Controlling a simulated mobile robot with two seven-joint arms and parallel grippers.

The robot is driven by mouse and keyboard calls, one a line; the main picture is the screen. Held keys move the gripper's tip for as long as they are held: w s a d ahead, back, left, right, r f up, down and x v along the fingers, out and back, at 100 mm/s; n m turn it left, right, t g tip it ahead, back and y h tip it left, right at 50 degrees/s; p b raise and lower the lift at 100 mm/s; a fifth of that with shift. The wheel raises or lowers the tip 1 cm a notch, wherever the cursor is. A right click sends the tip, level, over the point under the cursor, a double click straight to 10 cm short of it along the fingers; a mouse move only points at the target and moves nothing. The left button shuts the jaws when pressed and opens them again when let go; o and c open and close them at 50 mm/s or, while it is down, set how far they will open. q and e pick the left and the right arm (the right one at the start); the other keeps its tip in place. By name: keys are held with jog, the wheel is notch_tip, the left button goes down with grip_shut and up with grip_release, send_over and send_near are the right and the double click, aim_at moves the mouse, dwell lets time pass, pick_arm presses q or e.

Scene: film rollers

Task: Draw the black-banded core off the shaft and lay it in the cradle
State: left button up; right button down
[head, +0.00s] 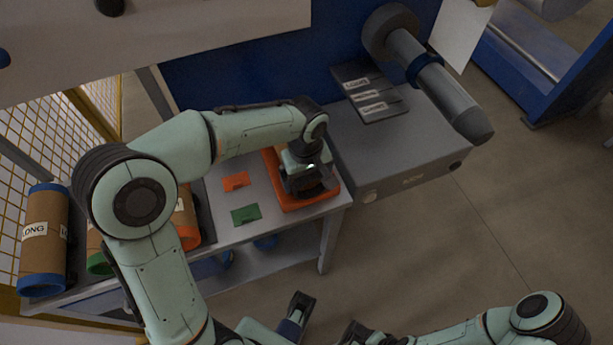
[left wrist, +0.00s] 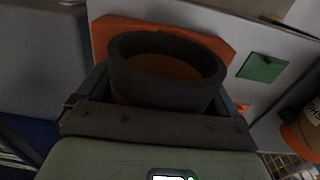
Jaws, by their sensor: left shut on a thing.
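The black-banded core (left wrist: 165,92) is between my left gripper's fingers in the left wrist view, its open dark end facing the camera and its brown inside showing. My left gripper (head: 308,184) is shut on it, over the orange cradle (head: 272,164) at the table's right end. The cradle also shows behind the core in the left wrist view (left wrist: 108,30). I cannot tell whether the core touches the cradle. The grey shaft (head: 453,98) with a blue collar sticks out from the machine, with no core on it.
An orange card (head: 236,181) and a green card (head: 246,215) lie left of the cradle. A rack at the left holds a blue-banded core (head: 45,235) and others, partly behind my left arm. A dark labelled board (head: 370,92) lies on the grey machine (head: 400,165).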

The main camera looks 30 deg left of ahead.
pick_arm(q)
jog(key=shift+s+f, duration=0.3)
jog(key=shift+f, duration=0.65)
jog(key=o, duration=0.8)
jog(key=shift+o, duration=0.2)
jog(key=shift+r, duration=0.15)
notch_tip(320, 180, up, 15)
jog(key=p, duration=0.2)
jog(key=shift+w+p, duration=0.1)
jog(key=shift+p, duration=0.25)
